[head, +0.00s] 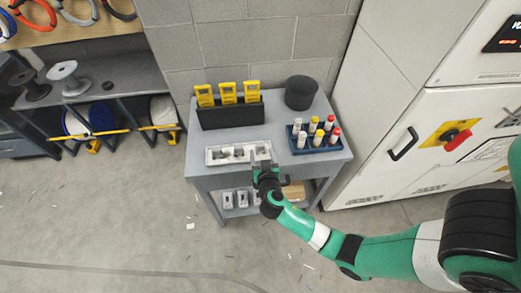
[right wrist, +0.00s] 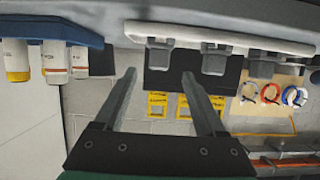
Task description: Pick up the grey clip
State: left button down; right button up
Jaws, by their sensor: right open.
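Several small grey clips sit in a long white tray (head: 213,161) near the front edge of the grey cart's top. My right gripper (head: 265,166) is over the tray's right end and partly hides it. In the right wrist view, which is upside down, its two fingers (right wrist: 158,74) are spread with nothing between them. One grey clip (right wrist: 160,45) lies just beyond the fingertips, roughly centred on the gap. Two more clips, a middle one (right wrist: 214,61) and another (right wrist: 262,66), hang along the white tray's edge (right wrist: 225,36) to the right. My left gripper is out of view.
A blue rack (head: 313,148) of white tubes with red and yellow caps stands right of the tray. Behind are a black holder (head: 230,117) with yellow devices and a dark round container (head: 300,92). The floor in front is open.

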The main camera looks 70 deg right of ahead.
aim_at(261, 147)
jog(key=x, duration=0.4)
jog(key=shift+d, duration=0.3)
grip_shut()
